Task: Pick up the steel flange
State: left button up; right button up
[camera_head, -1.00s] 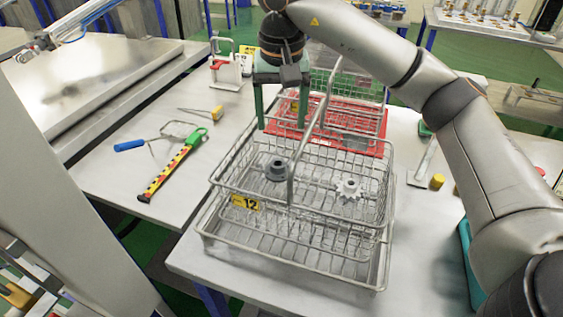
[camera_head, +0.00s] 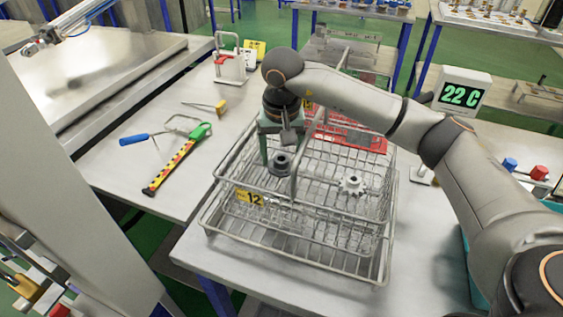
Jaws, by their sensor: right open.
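The steel flange (camera_head: 280,164), a dark grey round part with a raised hub, is in the wire basket (camera_head: 233,217) labelled 12, toward its left side. My right gripper (camera_head: 279,168) is over the basket, pointing down. Its two green fingers are apart, one at each side of the flange in the picture. I cannot tell whether they touch it. The gripper body hides part of the basket behind the flange.
A pale toothed gear (camera_head: 352,185) lies in the same basket, to the right. The basket's wire rim and handle rise close to my gripper. A red basket (camera_head: 362,142) stands behind. A yellow-and-red tool (camera_head: 176,167) lies on the left table.

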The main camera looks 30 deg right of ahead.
jog(key=shift+c, duration=0.4)
grip_shut()
dwell(0.4)
